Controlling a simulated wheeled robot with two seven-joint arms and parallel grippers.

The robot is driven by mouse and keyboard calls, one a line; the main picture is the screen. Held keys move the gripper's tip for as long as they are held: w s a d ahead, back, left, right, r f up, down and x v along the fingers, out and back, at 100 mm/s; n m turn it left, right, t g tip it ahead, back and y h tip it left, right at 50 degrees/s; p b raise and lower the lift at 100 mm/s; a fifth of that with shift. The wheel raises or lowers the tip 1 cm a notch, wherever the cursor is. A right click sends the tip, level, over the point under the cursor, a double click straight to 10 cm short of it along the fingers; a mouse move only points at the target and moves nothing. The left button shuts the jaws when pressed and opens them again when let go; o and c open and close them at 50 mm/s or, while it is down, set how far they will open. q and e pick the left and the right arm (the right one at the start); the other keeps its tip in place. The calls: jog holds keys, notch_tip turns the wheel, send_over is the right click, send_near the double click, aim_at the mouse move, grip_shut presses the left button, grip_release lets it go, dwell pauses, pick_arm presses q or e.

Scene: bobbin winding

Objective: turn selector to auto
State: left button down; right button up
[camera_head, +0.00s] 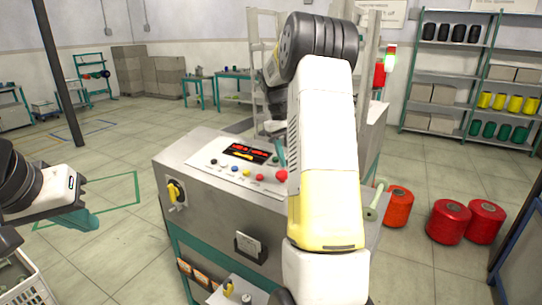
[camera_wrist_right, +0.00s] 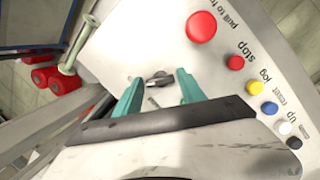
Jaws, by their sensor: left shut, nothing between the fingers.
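The control panel (camera_head: 238,168) on the grey machine carries a display and a row of coloured buttons. In the right wrist view a small dark selector knob with a light grey lever (camera_wrist_right: 158,80) sits on the white panel; no label beside it is readable. My right gripper (camera_wrist_right: 160,92) is open, its teal fingers on either side of the knob in the picture; I cannot tell whether they touch it. In the head view my right arm covers the knob, and only a teal finger (camera_head: 279,152) shows. My left gripper (camera_head: 88,221) is shut and empty, left of the machine.
A red stop button (camera_head: 282,175) also shows large in the right wrist view (camera_wrist_right: 201,27), close to the right gripper. A yellow-handled switch (camera_head: 174,193) is on the machine's front. Red spools (camera_head: 447,221) stand on the floor at right. A white basket (camera_head: 22,280) is at lower left.

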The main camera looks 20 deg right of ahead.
jog(key=shift+o, duration=0.7)
jog(key=v, duration=0.7)
jog(key=shift+r, duration=0.35)
jog(key=shift+a, duration=0.1)
